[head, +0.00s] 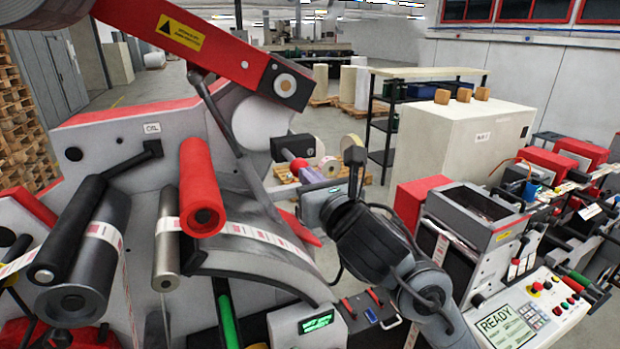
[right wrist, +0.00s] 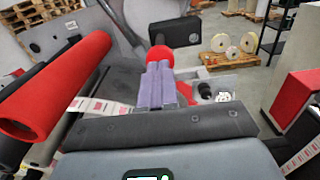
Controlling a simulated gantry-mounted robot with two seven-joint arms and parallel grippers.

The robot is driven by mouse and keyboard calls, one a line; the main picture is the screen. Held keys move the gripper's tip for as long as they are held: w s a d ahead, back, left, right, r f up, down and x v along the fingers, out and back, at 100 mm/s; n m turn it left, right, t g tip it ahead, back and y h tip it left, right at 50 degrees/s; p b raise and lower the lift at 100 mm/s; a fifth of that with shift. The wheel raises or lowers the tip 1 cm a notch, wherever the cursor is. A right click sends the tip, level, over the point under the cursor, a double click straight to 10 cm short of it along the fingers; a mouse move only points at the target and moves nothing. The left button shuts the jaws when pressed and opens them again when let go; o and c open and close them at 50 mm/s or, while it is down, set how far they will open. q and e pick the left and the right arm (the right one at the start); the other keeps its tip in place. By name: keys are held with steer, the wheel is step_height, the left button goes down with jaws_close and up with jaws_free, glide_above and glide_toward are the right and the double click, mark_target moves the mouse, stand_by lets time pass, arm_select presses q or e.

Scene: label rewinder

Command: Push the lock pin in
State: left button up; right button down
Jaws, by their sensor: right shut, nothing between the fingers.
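A small red knob (head: 298,164), which looks like the lock pin's head, sits in front of a black block (head: 293,148) on the rewinder. In the right wrist view the red knob (right wrist: 160,56) stands just beyond my fingertips, with the black block (right wrist: 174,32) behind it. My right gripper (head: 307,172) is shut and empty, its purple fingers (right wrist: 158,84) side by side and pointing at the knob. The fingertips overlap the knob's lower edge in that view; I cannot tell whether they touch. The pin's shaft is hidden. My left gripper is not in view.
A red roller (head: 202,185) and a label web (head: 262,236) lie left of my right gripper. A red-and-grey arm (head: 222,45) hangs above. A grey machine with a READY screen (head: 505,326) stands at right. A white cabinet (head: 470,135) is behind.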

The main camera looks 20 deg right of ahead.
mark_target(293, 161)
steer(key=shift+w, duration=0.1)
steer(key=w+b, duration=0.1)
steer(key=w, duration=0.2)
steer(key=shift+w, duration=0.1)
steer(key=shift+f, duration=0.15)
stand_by(0.4)
